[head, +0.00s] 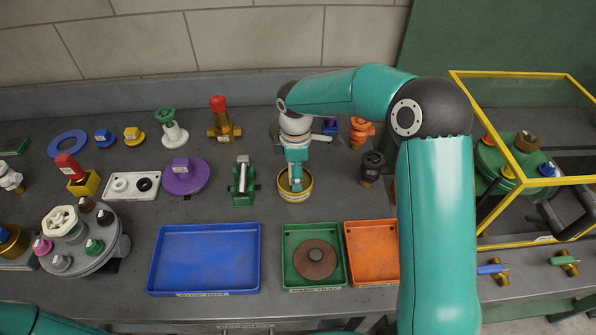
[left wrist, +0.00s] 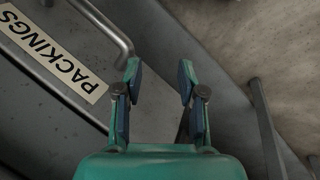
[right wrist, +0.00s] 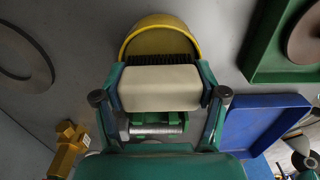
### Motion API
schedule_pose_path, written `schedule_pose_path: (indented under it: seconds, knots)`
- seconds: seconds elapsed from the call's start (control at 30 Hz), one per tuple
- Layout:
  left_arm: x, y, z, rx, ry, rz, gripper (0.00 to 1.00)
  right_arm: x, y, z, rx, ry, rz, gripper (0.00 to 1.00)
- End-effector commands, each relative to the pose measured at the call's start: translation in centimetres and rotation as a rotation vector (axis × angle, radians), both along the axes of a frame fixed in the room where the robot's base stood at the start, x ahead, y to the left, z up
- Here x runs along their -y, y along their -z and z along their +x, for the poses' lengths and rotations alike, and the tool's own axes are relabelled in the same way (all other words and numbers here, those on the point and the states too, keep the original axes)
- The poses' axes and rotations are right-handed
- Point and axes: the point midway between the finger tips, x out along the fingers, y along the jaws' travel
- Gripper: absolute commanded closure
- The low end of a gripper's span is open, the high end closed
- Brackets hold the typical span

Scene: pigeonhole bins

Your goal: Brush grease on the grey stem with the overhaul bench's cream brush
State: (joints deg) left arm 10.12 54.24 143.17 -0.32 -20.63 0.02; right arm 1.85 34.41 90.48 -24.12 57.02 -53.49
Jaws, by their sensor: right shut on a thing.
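My right gripper (head: 296,184) is over the round yellow tin (head: 295,195) in the head view. In the right wrist view my right gripper (right wrist: 161,90) is shut on the cream brush (right wrist: 160,88). Its dark bristles point into the mouth of the yellow tin (right wrist: 130,46); whether they touch grease is hidden. The grey stem (head: 243,176) lies in a green holder (head: 243,199) just left of the tin; it also shows in the right wrist view (right wrist: 155,129). My left gripper (left wrist: 160,78) is open and empty, near a bench edge with a "PACKINGS" label.
A blue tray (head: 205,289), a green tray (head: 288,284) with a brown disc (head: 316,260) and an orange tray (head: 372,278) lie in front. A purple flanged part (head: 186,178) is left of the holder. A yellow-framed case (head: 520,235) stands at the right.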

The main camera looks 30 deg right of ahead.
Motion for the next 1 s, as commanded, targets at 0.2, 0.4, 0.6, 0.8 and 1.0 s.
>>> schedule_pose_path:
  seconds: [0.2,0.4,0.6,0.8,1.0]
  knots:
    - [0.0,-1.7,0.0,0.0,0.0,0.0,0.6,0.0,-2.2,0.0,0.002,0.0,0.0,0.86]
    - [0.0,-2.9,0.0,0.0,0.0,0.0,0.6,0.0,-3.8,0.0,0.001,0.0,0.0,0.86]
    - [0.0,-4.1,0.0,0.0,0.0,0.0,0.6,0.0,-5.4,0.0,0.002,0.0,0.0,0.86]
    - [0.0,-4.9,0.0,0.0,0.0,0.0,0.6,0.0,-6.5,0.0,0.001,0.0,0.0,0.86]
    - [0.0,-4.8,0.0,0.0,0.0,0.0,0.6,0.0,-6.4,0.0,0.001,0.0,0.0,0.86]
